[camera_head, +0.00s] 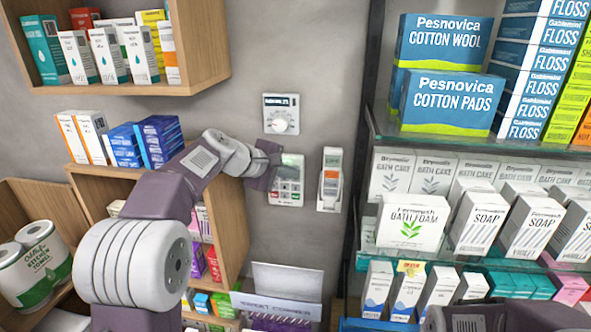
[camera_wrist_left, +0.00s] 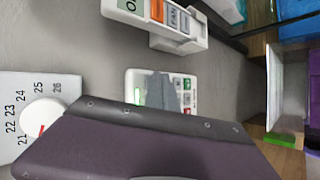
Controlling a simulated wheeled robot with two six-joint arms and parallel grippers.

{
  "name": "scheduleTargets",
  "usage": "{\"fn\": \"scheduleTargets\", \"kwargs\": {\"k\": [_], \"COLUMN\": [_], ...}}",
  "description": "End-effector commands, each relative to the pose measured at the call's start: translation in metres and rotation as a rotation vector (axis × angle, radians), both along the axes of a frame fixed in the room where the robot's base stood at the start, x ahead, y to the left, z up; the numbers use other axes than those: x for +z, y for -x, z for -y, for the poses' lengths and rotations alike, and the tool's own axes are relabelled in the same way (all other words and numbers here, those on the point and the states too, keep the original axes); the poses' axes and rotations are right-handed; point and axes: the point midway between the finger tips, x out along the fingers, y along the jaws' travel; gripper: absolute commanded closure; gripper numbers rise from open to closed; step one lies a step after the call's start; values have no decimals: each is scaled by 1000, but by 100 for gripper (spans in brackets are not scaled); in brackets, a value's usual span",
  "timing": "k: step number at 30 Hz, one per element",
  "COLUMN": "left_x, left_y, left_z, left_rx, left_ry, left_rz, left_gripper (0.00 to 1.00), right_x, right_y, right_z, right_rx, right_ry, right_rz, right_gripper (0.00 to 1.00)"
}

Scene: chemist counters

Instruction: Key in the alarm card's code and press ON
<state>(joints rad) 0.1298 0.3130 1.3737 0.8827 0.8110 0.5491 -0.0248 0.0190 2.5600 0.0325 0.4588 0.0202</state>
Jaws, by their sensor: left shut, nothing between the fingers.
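The alarm keypad (camera_head: 288,187) is a white wall panel with a pale screen at the top and rows of small keys, some red and green. It also shows in the wrist view (camera_wrist_left: 133,81), sideways and partly covered by my fingers. My left gripper (camera_head: 272,168) is shut and empty, with its tips in front of the keypad's left part. In the wrist view its grey fingertips (camera_wrist_left: 165,95) overlap the panel beside the keys. I cannot tell whether they touch it. I cannot make out an alarm card or a code.
A thermostat with a dial (camera_head: 281,114) is above the keypad. A white wall unit with an orange part (camera_head: 330,180) is just right of it. Wooden shelves (camera_head: 205,45) flank the left. Glass shelves of boxes (camera_head: 470,146) fill the right.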

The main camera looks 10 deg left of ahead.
Motion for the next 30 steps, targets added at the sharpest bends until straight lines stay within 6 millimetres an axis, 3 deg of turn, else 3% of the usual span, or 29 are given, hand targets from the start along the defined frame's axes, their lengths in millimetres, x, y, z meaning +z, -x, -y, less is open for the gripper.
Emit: {"fn": "scheduleTargets", "kwargs": {"k": [18,30], "left_x": [0,0], "left_y": [-3,12], "left_z": [0,0], "left_rx": [0,0], "left_ry": [-1,0], "left_rz": [2,1], "left_gripper": [100,100], "right_x": [2,-9], "right_y": [0,0], "right_z": [0,0], "right_rx": [0,0], "right_ry": [0,0], "right_rz": [0,0], "right_gripper": [100,100]}}
